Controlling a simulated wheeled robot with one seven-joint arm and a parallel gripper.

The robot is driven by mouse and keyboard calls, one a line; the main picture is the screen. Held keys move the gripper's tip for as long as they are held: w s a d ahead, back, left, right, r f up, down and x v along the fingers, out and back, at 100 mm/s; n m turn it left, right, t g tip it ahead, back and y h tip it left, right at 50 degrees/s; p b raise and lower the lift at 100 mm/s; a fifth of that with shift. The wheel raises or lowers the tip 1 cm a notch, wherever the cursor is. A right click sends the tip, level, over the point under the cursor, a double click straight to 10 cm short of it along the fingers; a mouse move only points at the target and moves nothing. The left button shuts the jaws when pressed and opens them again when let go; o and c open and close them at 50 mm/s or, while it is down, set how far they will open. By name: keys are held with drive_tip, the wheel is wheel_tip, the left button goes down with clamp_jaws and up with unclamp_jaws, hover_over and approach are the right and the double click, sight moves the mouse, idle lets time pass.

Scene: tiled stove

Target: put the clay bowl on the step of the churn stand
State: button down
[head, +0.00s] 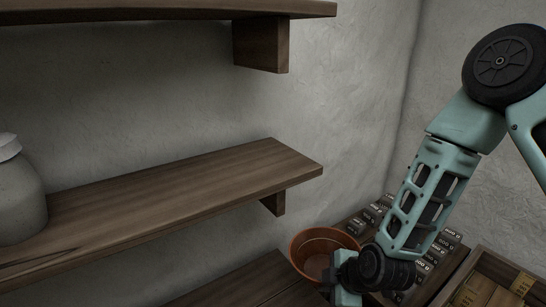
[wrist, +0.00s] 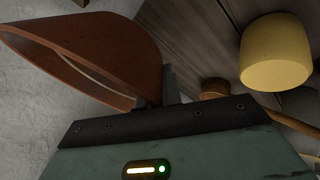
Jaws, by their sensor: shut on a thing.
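The clay bowl (head: 312,246), orange-brown and round, is at the lower middle of the head view. My gripper (head: 334,266) is shut on its right-hand rim. In the wrist view the bowl (wrist: 100,45) is large at the upper left, its opening seen at a slant, with the gripper's dark finger (wrist: 170,88) against its wall. In the head view the bowl appears to the right of a low wooden board (head: 245,287); I cannot tell how high it is above what lies below. I cannot tell which board is the step of the churn stand.
A wooden shelf (head: 190,185) crosses the wall, with a grey lidded jar (head: 18,195) at its left end. Another shelf (head: 150,10) is above it. Dark labelled blocks (head: 440,245) and a wooden crate (head: 495,292) are at the right. The wrist view shows a yellow cylinder (wrist: 275,52).

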drive_tip(key=d+f+m+h, duration=0.1)
drive_tip(key=w+d+m+t+h, duration=0.1)
drive_tip(key=d+m, duration=0.1)
drive_tip(key=w+d+f+m+h, duration=0.1)
drive_tip(key=m, duration=0.1)
drive_tip(key=shift+d+f+b, duration=0.25)
drive_tip(key=shift+f+b, duration=0.05)
drive_tip(key=shift+f, duration=0.05)
drive_tip(key=s+d+f+m+g+h, duration=0.1)
drive_tip(key=d+m+h, duration=0.2)
drive_tip(key=d+m, duration=0.4)
drive_tip(key=s+d+f+m+g+h+b, duration=0.1)
drive_tip(key=s+d+f+m+h, duration=0.1)
drive_tip(key=d+m+h, duration=0.2)
drive_tip(key=d+m, duration=0.2)
drive_tip(key=d, duration=0.2)
drive_tip(key=shift+d+m+g, duration=0.25)
drive_tip(key=shift+m+g, duration=0.15)
